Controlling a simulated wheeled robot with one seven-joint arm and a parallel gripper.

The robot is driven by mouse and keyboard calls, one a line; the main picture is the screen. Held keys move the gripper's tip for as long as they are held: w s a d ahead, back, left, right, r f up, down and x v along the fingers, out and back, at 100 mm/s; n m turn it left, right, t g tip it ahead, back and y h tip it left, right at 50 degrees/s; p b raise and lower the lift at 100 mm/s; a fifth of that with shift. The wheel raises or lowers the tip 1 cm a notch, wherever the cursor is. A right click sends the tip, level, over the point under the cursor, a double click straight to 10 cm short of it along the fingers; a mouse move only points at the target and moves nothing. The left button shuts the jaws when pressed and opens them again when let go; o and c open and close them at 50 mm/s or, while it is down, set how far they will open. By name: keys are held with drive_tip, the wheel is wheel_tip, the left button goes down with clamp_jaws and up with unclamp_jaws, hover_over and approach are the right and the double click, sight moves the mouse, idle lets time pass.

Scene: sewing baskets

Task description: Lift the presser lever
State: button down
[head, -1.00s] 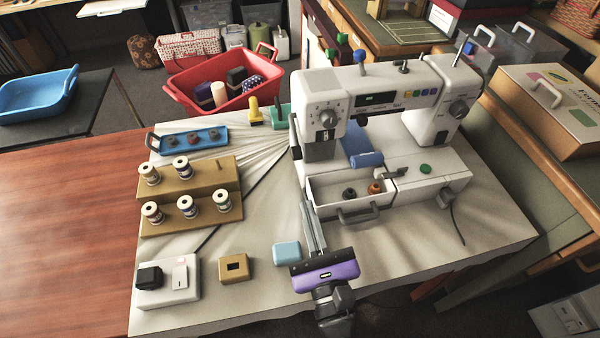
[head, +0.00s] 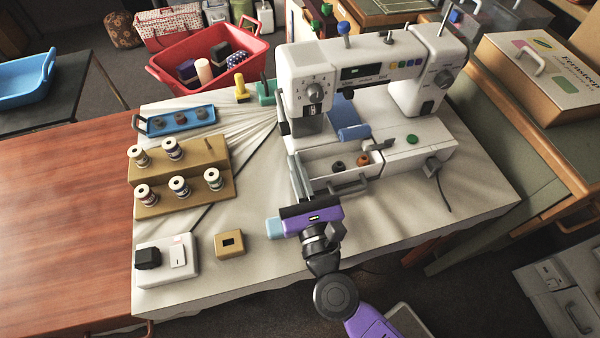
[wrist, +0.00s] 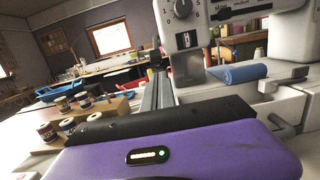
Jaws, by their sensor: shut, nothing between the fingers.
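The white sewing machine (head: 375,58) stands at the back of the cloth-covered table. A small dark lever-like part (head: 284,128) sticks out at the left of its head; I cannot be sure it is the presser lever. My gripper (head: 297,166) has its long grey fingers shut and empty, pointing at the machine along the left side of its open drawer (head: 345,186). In the wrist view the closed fingers (wrist: 156,92) reach forward just left of the machine's needle head (wrist: 188,50). Whether the fingertips touch anything is hidden.
The drawer holds small dark and orange items. A brown spool rack (head: 180,172), a blue tray (head: 180,121) and a white box (head: 166,262) stand to the left. A light blue block (head: 273,229) lies beside my wrist. Open cloth lies at the table's right front.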

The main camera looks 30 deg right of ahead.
sight(283, 112)
drive_tip(key=shift+p+x, duration=0.5)
drive_tip(key=shift+x, duration=2.15)
drive_tip(key=shift+r, duration=0.1)
